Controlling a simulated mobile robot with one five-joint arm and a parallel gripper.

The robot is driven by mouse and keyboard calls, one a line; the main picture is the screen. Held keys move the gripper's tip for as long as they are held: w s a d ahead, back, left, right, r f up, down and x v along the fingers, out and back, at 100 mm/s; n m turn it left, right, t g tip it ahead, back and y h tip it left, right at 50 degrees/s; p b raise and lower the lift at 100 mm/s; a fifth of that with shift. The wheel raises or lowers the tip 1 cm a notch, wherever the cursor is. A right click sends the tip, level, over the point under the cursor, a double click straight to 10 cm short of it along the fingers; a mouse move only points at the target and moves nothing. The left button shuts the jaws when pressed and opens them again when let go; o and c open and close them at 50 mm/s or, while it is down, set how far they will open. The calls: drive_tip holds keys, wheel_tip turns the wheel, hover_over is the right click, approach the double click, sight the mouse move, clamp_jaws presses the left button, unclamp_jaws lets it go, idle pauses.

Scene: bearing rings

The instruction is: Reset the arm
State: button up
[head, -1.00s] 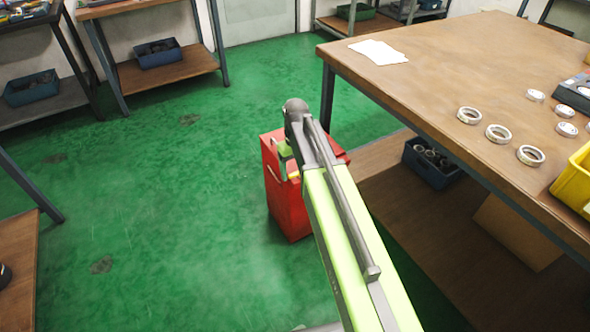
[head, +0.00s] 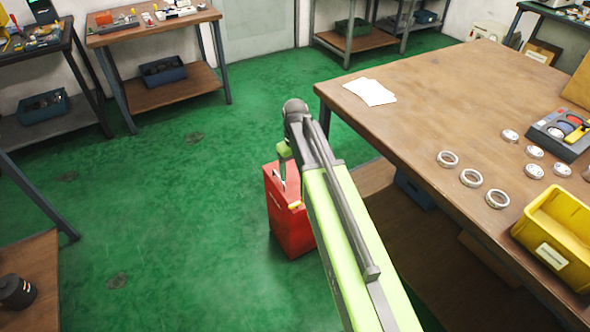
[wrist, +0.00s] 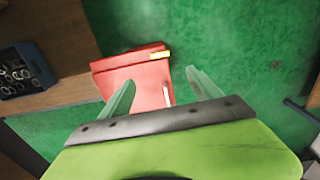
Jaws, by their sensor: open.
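My gripper (wrist: 158,92) is open in the wrist view, its two pale green fingers apart with nothing between them. It points down over the green floor, with a red box-shaped container (wrist: 130,72) below and beyond the fingers. In the head view my green and grey arm reaches forward from the bottom. Its end is in front of the red container (head: 290,225), which stands on the floor left of the table. My arm hides part of that container, and the fingertips are hard to make out there.
The wooden table (head: 430,85) at right holds bearing rings (head: 470,178), white papers (head: 370,91), a yellow bin (head: 555,232) and a tool tray (head: 560,132). A blue bin (wrist: 25,72) of rings sits on its lower shelf. Open green floor (head: 170,220) lies left of my arm.

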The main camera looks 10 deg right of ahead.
drive_tip(key=s+d+m, duration=0.1)
drive_tip(key=s+m, duration=0.2)
drive_tip(key=s, duration=1.1)
wheel_tip(320, 180, up, 14)
drive_tip(key=p, duration=1.3)
drive_tip(key=shift+w+m+p, duration=0.25)
drive_tip(key=shift+m+p, duration=0.15)
drive_tip(key=shift+f, duration=0.1)
drive_tip(key=shift+c, duration=0.4)
